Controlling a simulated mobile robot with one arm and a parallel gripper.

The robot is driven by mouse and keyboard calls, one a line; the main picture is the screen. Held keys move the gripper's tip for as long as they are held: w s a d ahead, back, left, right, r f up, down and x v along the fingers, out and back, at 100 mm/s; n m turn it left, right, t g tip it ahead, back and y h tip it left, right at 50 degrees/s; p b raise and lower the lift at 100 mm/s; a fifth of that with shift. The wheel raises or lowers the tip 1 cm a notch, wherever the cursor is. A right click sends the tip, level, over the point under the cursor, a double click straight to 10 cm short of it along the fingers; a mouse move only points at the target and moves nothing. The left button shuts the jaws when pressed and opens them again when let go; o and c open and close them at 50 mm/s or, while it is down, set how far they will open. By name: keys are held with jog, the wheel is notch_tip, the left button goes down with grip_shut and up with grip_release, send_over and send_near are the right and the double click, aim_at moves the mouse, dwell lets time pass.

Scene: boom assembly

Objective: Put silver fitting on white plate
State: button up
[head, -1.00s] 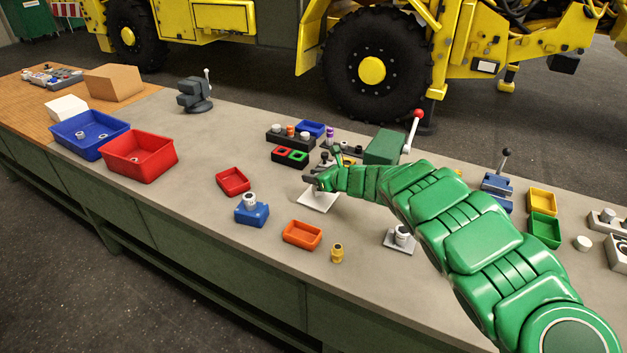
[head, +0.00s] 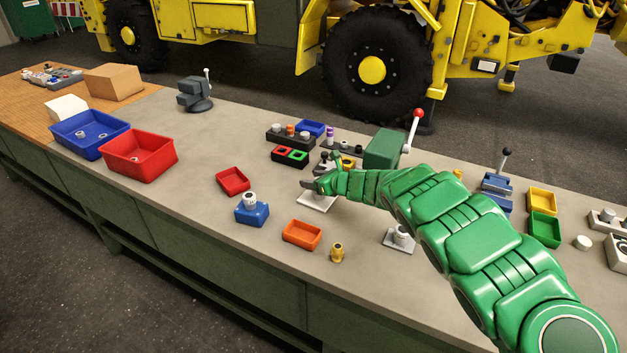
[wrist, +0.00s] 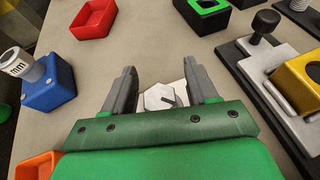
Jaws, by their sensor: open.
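The white plate (head: 313,205) lies on the bench under my gripper (head: 315,184); the hand hides part of it. In the wrist view my gripper (wrist: 160,80) is open, one finger on each side of a pale hexagonal shape (wrist: 158,97) with a dark mark. This shape looks like the silver fitting, at the white plate (wrist: 180,87). Whether it rests on the plate or is held just above cannot be told. Neither finger clearly presses on it. In the head view the hand hides it.
A blue block with a silver-topped cylinder (head: 250,201), a red tray (head: 232,181) and an orange tray (head: 302,234) stand left and in front. A brass fitting (head: 337,253) stands near the front edge.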

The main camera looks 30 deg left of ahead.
jog(key=shift+r, duration=0.15)
jog(key=shift+v, duration=1.5)
jog(key=v, duration=0.9)
